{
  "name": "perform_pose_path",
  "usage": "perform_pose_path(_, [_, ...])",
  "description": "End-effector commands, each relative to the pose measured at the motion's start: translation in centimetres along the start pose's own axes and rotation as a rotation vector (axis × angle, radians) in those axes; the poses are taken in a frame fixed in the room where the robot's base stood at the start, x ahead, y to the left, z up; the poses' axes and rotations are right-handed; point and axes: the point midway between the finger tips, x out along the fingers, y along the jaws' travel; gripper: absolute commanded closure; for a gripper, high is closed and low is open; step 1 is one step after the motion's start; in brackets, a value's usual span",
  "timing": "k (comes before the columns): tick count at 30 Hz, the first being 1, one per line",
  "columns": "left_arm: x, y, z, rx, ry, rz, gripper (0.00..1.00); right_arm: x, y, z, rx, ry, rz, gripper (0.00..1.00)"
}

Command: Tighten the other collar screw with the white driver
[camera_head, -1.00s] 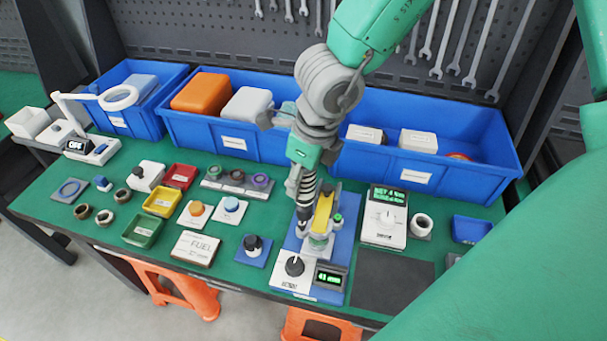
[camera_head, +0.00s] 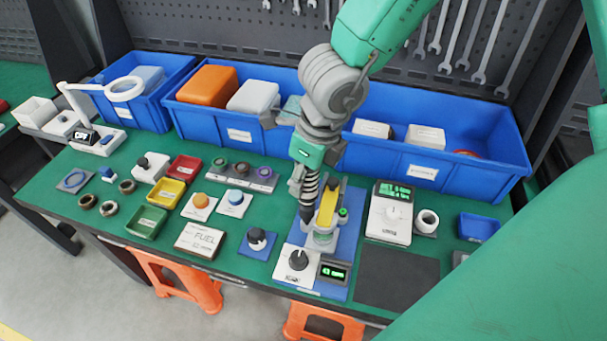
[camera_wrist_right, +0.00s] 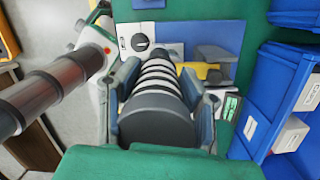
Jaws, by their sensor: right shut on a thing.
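My right gripper (camera_head: 308,180) is shut on the driver (camera_head: 307,200), a ribbed handle with white and dark rings that narrows to a dark lower end. The driver points down over the left side of the test rig, and its tip is at or close to the collar (camera_head: 322,240) below the yellow clamp (camera_head: 328,207). In the right wrist view the gripper's fingers flank the driver's handle (camera_wrist_right: 160,82), which hides its tip. I cannot make out the collar screws or tell whether the tip touches one. My left gripper is not in view.
The rig's blue base (camera_head: 347,232) carries a black dial (camera_head: 298,260) and a small display (camera_head: 334,272). A white meter (camera_head: 390,220) stands to its right. Blue bins (camera_head: 455,180) line the back. Small trays and parts fill the left; a dark mat (camera_head: 398,277) lies empty.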

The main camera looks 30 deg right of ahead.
Motion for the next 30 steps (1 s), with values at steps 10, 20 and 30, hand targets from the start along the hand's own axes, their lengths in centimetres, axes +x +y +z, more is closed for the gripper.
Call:
perform_pose_path(10, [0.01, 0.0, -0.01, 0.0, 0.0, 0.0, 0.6, -0.03, 0.0, 0.06, 0.0, -0.001, 0.0, 1.0])
perform_pose_path(20, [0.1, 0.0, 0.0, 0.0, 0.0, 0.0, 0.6, 0.07, -0.01, 0.04, 0.0, -0.001, 0.0, 1.0])
perform_pose_path(30, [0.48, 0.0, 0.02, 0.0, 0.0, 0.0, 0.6, 0.53, -0.03, -0.03, 0.0, -0.001, 0.0, 1.0])
